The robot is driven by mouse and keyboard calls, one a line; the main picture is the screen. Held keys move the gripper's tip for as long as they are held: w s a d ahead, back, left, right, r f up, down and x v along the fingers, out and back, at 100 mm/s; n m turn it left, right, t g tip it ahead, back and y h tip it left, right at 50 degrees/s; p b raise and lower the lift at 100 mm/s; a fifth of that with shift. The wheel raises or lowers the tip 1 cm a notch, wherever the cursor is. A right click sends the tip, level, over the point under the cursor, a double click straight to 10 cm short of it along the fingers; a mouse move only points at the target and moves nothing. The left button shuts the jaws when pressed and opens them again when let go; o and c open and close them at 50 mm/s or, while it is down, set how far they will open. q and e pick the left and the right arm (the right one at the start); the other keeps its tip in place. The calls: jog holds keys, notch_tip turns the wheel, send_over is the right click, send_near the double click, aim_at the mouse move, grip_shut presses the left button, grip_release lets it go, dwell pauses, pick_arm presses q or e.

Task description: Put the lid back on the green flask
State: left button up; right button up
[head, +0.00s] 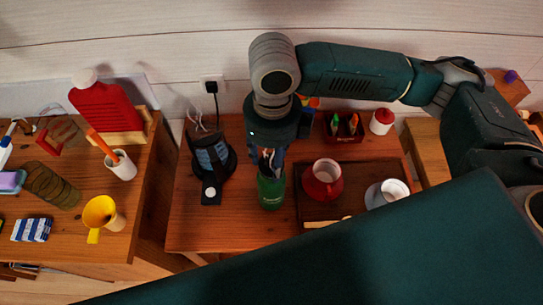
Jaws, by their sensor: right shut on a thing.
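The green flask (271,193) stands upright on the wooden table, left of the dark tray. My right gripper (270,163) points down directly over the flask's top. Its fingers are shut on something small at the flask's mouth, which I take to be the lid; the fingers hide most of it. I cannot tell whether the lid touches the flask's rim. My left gripper is not in view.
The dark tray (313,211) holds a red jug (322,180) and a white-mouthed jar (387,193). A red-lidded white jar (381,121) stands behind. A cluttered side table (125,241) is at the left.

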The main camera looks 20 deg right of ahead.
jog(key=shift+p, duration=0.4)
dwell(0.6)
dwell(0.3)
jog(key=o, duration=1.7)
jog(key=shift+r+p, duration=3.5)
jog(key=shift+p, duration=0.35)
